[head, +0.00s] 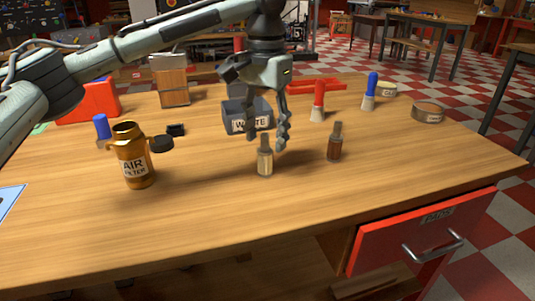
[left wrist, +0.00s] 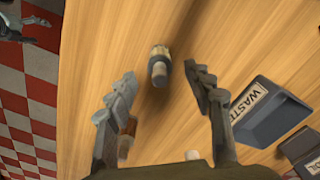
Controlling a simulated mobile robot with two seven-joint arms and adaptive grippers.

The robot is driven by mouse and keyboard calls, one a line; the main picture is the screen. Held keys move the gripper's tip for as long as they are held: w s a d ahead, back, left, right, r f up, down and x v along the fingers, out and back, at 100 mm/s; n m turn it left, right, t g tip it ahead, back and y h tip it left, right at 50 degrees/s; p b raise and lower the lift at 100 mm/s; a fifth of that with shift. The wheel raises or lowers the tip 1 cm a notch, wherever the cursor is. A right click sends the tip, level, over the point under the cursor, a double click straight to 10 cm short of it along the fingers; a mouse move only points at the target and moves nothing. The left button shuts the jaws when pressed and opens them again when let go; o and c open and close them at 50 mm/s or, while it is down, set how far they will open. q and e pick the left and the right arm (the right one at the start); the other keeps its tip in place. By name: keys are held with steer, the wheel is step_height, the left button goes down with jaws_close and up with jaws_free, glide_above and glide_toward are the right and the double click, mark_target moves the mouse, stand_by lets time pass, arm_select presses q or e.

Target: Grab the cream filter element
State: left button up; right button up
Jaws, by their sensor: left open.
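The cream filter element (head: 265,161) stands upright on the wooden table, a small pale cylinder with a dark band and a narrower top. My left gripper (head: 266,143) points down just above and behind it, with its fingers apart and nothing held. In the left wrist view the cream filter element (left wrist: 158,70) shows between the fingertips, beyond them, clear of both fingers. A similar brown element (head: 335,146) stands to its right. The golden air filter housing (head: 134,165) stands open at the left. My right gripper is not in view.
A dark waste bin (head: 233,115) is behind the gripper. A black cap (head: 161,144) lies beside the housing. Red-handled (head: 318,100) and blue-handled (head: 370,92) tools stand at the back right. A red drawer (head: 420,235) is at the front. The table's front middle is clear.

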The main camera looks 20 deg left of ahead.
mark_target(265, 149)
arm_select(q)
step_height(265, 149, down, 5)
steer(key=shift+s+a+r, duration=0.1)
steer(key=shift+s, duration=0.05)
steer(key=shift+f, duration=0.5)
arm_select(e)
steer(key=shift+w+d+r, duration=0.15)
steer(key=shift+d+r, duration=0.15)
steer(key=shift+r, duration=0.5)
arm_select(q)
steer(key=c, duration=1.2)
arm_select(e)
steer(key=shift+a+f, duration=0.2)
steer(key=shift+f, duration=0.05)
arm_select(q)
steer(key=shift+r, duration=0.15)
